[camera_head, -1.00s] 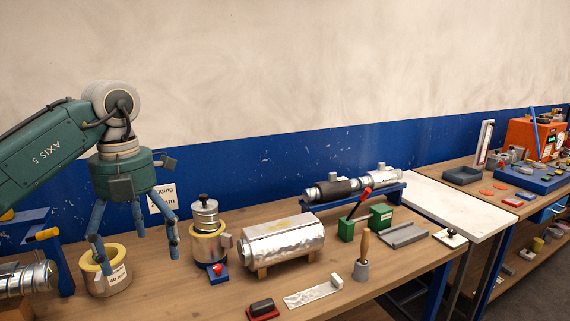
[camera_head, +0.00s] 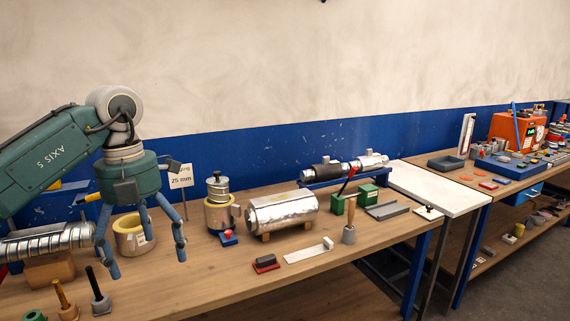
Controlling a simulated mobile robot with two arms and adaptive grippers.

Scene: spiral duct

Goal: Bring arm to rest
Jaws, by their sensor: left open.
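My left arm comes in from the left. Its green gripper (camera_head: 145,255) hangs with blue fingers pointing down and spread open, with nothing held between them. The gripper is in front of a yellow-rimmed roll with a label (camera_head: 134,236) on the wooden bench (camera_head: 225,285); the fingers partly cover the roll. My right gripper is not in view.
A spiral duct (camera_head: 45,242) lies on a wooden block at left. Several handled tools stand in front of it. A pot with a metal top (camera_head: 218,212), a foil-wrapped cylinder (camera_head: 282,212) and a green clamp (camera_head: 367,193) stand to the right. The front middle of the bench is clear.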

